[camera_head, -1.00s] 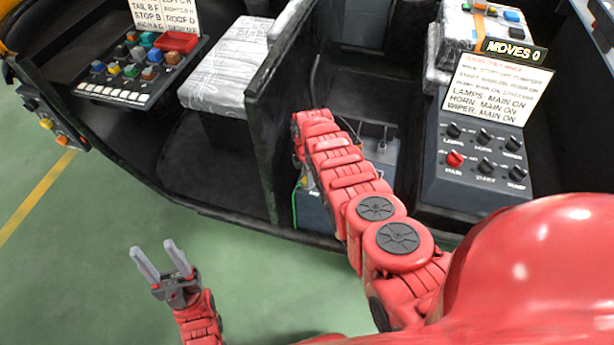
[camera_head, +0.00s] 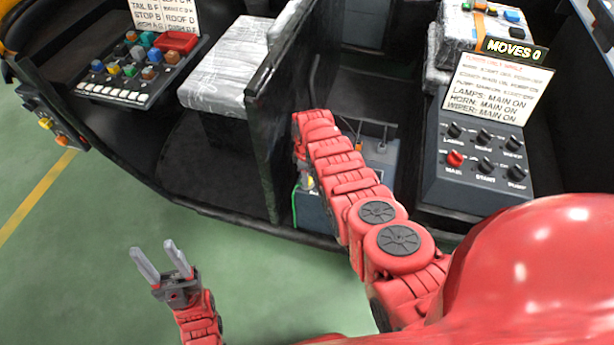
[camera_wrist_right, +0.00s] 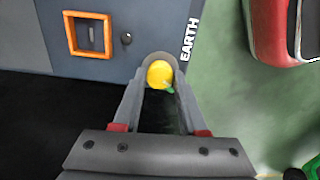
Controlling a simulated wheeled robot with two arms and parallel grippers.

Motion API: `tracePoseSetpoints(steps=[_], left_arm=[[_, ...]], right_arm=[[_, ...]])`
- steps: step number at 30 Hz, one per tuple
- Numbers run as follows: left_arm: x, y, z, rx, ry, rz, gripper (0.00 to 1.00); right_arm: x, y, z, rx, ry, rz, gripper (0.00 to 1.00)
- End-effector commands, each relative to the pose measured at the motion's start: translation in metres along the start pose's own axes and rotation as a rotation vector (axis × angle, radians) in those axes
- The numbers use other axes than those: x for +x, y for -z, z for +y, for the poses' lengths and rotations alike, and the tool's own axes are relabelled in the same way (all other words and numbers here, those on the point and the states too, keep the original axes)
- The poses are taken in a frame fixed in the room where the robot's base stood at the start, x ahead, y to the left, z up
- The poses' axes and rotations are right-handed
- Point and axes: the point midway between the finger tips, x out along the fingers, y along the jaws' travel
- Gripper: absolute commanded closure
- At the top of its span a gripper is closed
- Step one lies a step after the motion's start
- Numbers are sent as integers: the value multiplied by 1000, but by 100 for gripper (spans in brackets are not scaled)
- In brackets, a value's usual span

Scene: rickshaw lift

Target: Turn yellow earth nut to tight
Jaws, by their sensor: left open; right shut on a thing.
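The yellow earth nut (camera_wrist_right: 160,74) shows in the right wrist view, beside the white EARTH label (camera_wrist_right: 189,40) on a grey panel. My right gripper (camera_wrist_right: 160,84) is shut on the nut, with one finger on each side of it. A bit of green shows just below the nut. In the head view my right arm reaches down beside the dark partition, and its fingertips are hidden. My left gripper (camera_head: 160,261) is open and empty above the green floor at the lower left.
An orange-framed switch (camera_wrist_right: 89,36) sits on the panel left of the nut. In the head view, a dark partition (camera_head: 275,115) stands left of my right arm, and a knob console (camera_head: 478,160) stands to the right. A wrapped seat (camera_head: 228,65) is further left. Floor around my left gripper is clear.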

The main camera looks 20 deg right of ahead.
Motion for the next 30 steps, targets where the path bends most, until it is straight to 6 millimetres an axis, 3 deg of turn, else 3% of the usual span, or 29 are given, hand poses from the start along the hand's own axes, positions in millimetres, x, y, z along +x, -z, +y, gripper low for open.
tracePoseSetpoints(steps=[30], left_arm=[[-4, -1, 0, 0, 0, 0, 50]], right_arm=[[0, 1, 0, 897, -2, 2, 100]])
